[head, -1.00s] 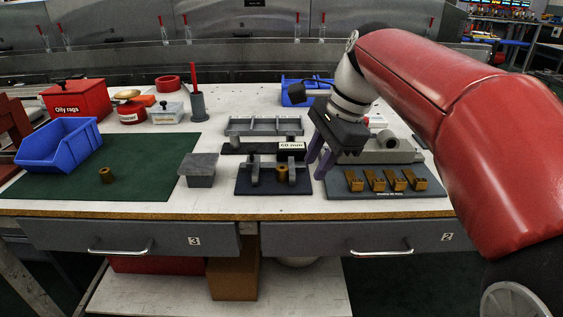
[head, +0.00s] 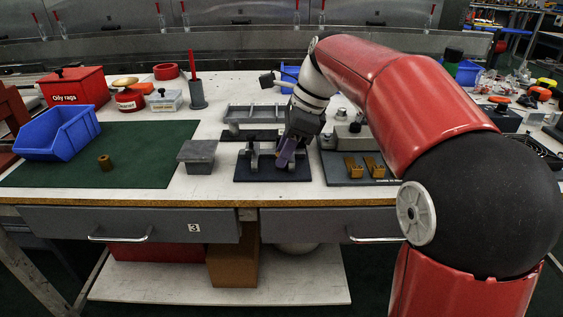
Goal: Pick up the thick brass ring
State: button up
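A small brass ring-shaped piece (head: 105,162) stands on the green mat (head: 140,173) at the left, well away from my gripper. My gripper (head: 282,163) points down over the dark fixture plate (head: 243,171) in the middle of the bench. Its purple fingers reach low between the grey uprights. The second brass piece, seen on this plate earlier, is now hidden behind the fingers. I cannot tell whether the fingers touch it or how far apart they are, nor which brass piece is the thick ring.
A blue bin (head: 58,136) sits on the mat's left part. A grey block (head: 198,156) stands left of the fixture plate. A grey divided tray (head: 254,115) lies behind it.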

jog(key=c, duration=0.6)
grip_shut()
